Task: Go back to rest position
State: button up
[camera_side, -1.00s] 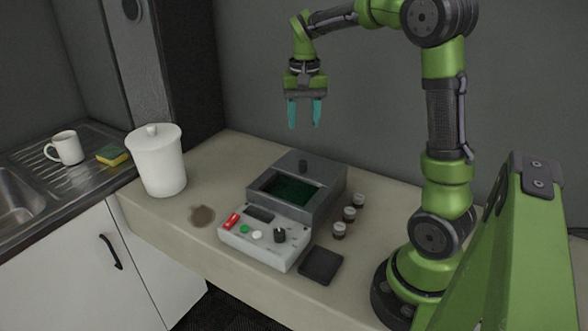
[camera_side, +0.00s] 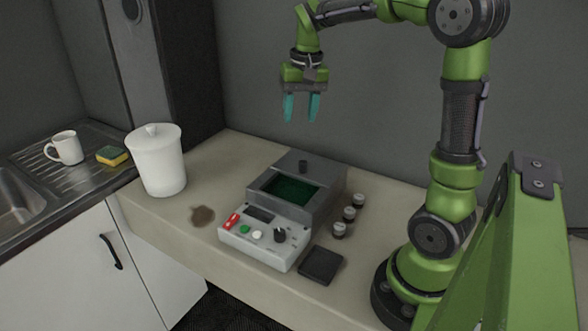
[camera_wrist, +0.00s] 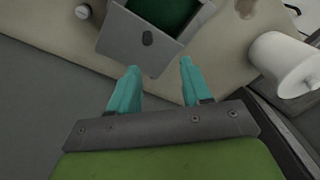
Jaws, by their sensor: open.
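My gripper (camera_side: 301,108) has teal fingers that hang apart and empty. It is high above the back of the counter (camera_side: 222,158), over and behind the grey machine (camera_side: 325,205), and touches nothing. In the wrist view my gripper (camera_wrist: 157,82) is open, with the machine's grey lid (camera_wrist: 138,42) and its dark knob beyond the fingertips. The machine has a green recess and a white control panel (camera_side: 262,247) with a red switch, green and white buttons and a black knob.
A white lidded canister (camera_side: 160,165) stands left of the machine near a brown stain (camera_side: 202,215). Several small capped jars (camera_side: 349,214) and a black pad (camera_side: 321,265) lie to its right. A mug (camera_side: 67,148) and sponge (camera_side: 112,155) sit by the sink. Air around my gripper is clear.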

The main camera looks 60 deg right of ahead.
jog(key=s+a+n+t+y, duration=0.1)
jog(key=s+a+n+t, duration=0.1)
jog(key=s+a, duration=0.3)
jog(key=s+a+n+t+y, duration=0.1)
jog(key=s+a+n+t, duration=0.2)
jog(key=a, duration=0.9)
jog(key=s, duration=0.3)
jog(key=shift+a+f+t, duration=0.15)
jog(key=shift+a+t, duration=0.2)
jog(key=shift+t, duration=0.05)
